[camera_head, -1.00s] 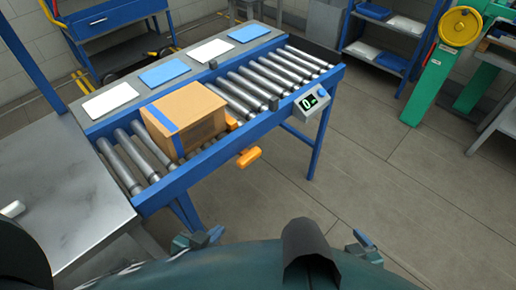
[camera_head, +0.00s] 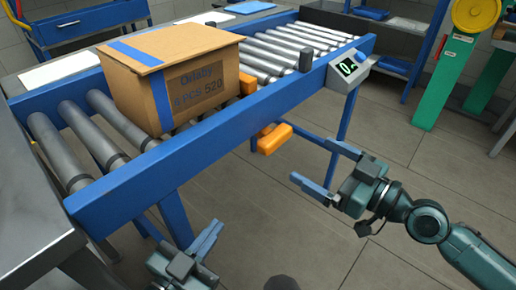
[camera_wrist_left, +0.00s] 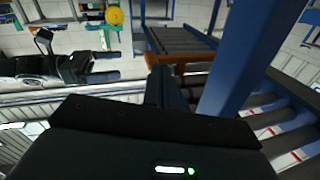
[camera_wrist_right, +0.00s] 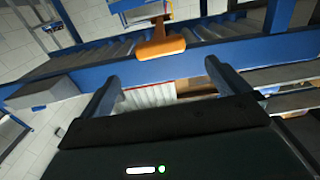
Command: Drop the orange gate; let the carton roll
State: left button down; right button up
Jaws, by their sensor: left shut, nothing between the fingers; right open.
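The brown carton (camera_head: 185,75) with blue tape sits on the conveyor rollers (camera_head: 66,147) in the head view. An orange gate piece (camera_head: 247,84) stands at the carton's right side, by the near rail. Its orange handle (camera_head: 273,138) hangs outside the blue rail and also shows in the right wrist view (camera_wrist_right: 160,43). My right gripper (camera_head: 323,167) is open and empty, below and right of the handle, apart from it. My left gripper (camera_head: 211,238) is shut and empty, low in front of the conveyor. An orange part (camera_wrist_left: 185,58) shows beyond its fingers in the left wrist view.
Rollers right of the carton are empty. A metal table (camera_head: 25,205) adjoins on the left. A green stand (camera_head: 447,90) is far right. The floor in front is clear.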

aim_at(267, 134)
jog(key=p+x, duration=0.3)
jog(key=x, duration=1)
jog(key=shift+w+a+p, duration=0.1)
jog(key=shift+p, duration=0.3)
pick_arm(q)
jog(key=shift+s+a+f+n+g+y, duration=0.1)
jog(key=shift+a+n+g+y, duration=0.25)
jog(key=shift+g, duration=0.25)
jog(key=shift+s+a+n+g+y, duration=0.1)
jog(key=shift+a+n+g+y, duration=0.1)
jog(key=shift+n+g+y, duration=0.3)
pick_arm(e)
jog(key=shift+c, duration=0.4)
